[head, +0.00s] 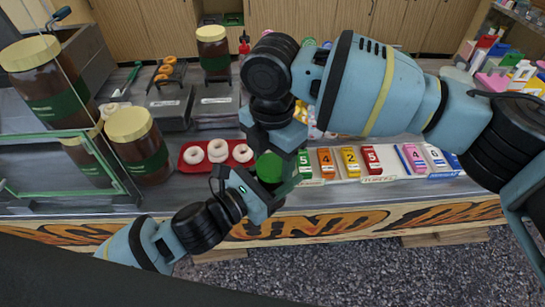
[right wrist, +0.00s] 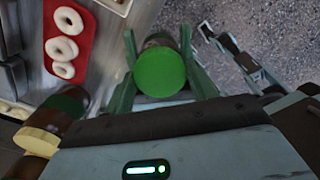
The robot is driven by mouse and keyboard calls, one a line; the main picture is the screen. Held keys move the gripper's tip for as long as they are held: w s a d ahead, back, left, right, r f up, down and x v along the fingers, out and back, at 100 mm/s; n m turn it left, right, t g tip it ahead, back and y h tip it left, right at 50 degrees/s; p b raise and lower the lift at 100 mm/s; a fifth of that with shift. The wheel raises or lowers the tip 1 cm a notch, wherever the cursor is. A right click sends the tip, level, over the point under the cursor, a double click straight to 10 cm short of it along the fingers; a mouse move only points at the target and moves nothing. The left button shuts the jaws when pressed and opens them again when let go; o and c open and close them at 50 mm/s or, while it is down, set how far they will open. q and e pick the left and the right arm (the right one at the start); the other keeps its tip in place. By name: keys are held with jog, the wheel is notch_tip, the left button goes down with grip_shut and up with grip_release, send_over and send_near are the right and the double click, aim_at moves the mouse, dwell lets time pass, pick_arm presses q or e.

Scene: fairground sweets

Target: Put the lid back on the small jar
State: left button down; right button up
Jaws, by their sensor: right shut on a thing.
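A round green lid (right wrist: 160,72) is between the two fingers of my right gripper (right wrist: 161,80) in the right wrist view. In the head view the green lid (head: 269,167) shows below my right gripper (head: 274,172), over the counter's front edge. A little brown shows behind the lid in the wrist view; I cannot tell whether this is the small jar under it. My left gripper (head: 246,192) is just left of and below the lid in the head view. Its fingers are partly hidden and I cannot tell their opening. No small jar shows clearly apart from the lid.
A red tray (head: 183,163) with several white doughnuts lies left of the grippers. Large brown jars (head: 137,145) with cream lids stand further left by a glass case. Numbered coloured boxes (head: 349,162) line the counter at right. The paved ground in front is clear.

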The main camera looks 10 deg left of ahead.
jog(key=m, duration=0.5)
jog(key=o, duration=1.2)
jog(key=shift+c, duration=0.2)
jog(key=shift+r, duration=0.1)
notch_tip(320, 180, up, 12)
jog(key=shift+f, duration=0.2)
